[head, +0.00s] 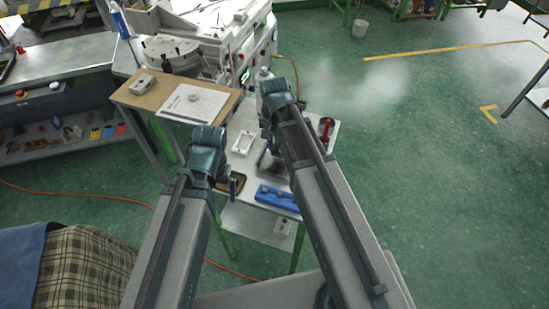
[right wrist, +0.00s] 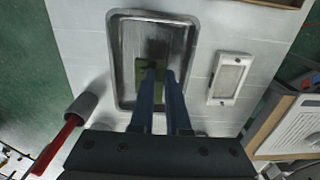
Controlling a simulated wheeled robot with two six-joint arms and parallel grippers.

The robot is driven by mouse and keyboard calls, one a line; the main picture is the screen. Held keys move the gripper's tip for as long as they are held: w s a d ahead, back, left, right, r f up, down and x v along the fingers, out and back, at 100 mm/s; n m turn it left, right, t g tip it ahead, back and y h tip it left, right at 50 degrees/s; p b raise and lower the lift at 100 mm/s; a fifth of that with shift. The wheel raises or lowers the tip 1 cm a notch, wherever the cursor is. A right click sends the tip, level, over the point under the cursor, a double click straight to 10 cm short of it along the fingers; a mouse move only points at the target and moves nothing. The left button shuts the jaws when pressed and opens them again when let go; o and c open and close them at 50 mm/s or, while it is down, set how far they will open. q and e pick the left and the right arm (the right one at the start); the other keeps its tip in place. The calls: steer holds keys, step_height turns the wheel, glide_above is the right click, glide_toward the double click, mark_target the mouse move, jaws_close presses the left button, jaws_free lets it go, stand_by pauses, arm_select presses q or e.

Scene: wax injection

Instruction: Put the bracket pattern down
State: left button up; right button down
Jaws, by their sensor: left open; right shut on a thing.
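The bracket pattern (right wrist: 140,76) is an olive-green piece at the fingertips of my right gripper (right wrist: 160,76) in the right wrist view. The fingers are shut on it and hide part of it. It is over the inside of a grey metal tray (right wrist: 115,60); I cannot tell whether it touches the tray floor. In the head view my right arm covers the gripper and the pattern, and only part of the tray (head: 270,168) shows. My left gripper (head: 237,184) is open, low beside the small table's left side, partly hidden by its own wrist.
A white rectangular frame (right wrist: 229,78) lies right of the tray. A grey cup (right wrist: 82,104) with a red-handled tool (right wrist: 55,147) is on its left. A blue block (head: 277,197) lies near the table's front. A board with a paper sheet (head: 195,103) and a white machine (head: 215,40) stand behind.

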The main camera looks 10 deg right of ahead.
steer(key=shift+f, duration=0.2)
step_height(320, 180, down, 4)
steer(key=b, duration=0.3)
steer(key=shift+r+b, duration=0.15)
steer(key=shift+b, duration=0.15)
steer(key=shift+f, duration=0.2)
steer(key=c, duration=0.9)
jaws_free()
steer(key=shift+r, duration=0.2)
